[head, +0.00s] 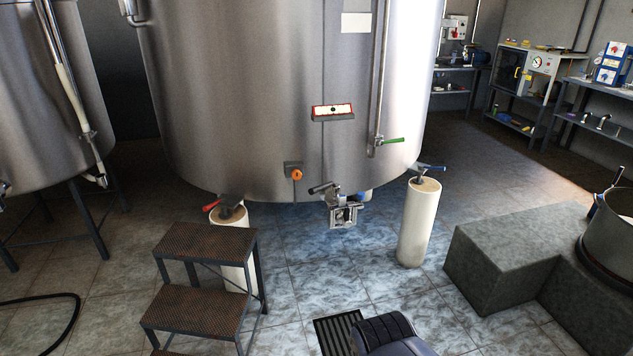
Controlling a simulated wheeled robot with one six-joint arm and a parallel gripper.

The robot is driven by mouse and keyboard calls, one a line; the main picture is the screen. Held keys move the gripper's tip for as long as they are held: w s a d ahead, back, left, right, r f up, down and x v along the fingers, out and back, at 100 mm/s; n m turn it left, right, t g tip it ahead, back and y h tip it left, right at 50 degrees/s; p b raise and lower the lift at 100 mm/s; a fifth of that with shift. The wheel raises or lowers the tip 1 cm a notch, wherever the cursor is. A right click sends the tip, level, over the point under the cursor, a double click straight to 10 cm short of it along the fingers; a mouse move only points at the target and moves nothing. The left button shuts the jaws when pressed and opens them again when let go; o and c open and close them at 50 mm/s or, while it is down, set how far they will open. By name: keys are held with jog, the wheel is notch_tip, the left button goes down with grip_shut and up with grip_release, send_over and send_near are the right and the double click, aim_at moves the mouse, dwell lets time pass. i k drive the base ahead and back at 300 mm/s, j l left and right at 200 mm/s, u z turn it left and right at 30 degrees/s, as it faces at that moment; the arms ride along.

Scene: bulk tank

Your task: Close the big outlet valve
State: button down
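The big outlet valve (343,214) hangs low at the front of the large steel tank (250,90), below its bottom edge. It is bare metal with a square flanged body. A short lever with a dark grip (322,188) sticks out to the upper left of the body. From this view I cannot tell whether the valve stands open or closed. My gripper is not in view. A dark rounded part at the bottom edge looks like part of my own body.
Smaller handles are near: red (212,206), green (393,141), blue (431,168), and an orange knob (297,175). Metal steps (207,240) stand front left, a pale pillar (418,225) right, a stone block (510,245) farther right. Tiled floor before the valve is clear around a drain grate (335,332).

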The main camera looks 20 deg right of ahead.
aim_at(322, 187)
jog(key=i+l, duration=0.4)
jog(key=i, duration=0.15)
jog(key=i+l, duration=0.4)
jog(key=i, duration=0.15)
jog(key=k+z, duration=0.05)
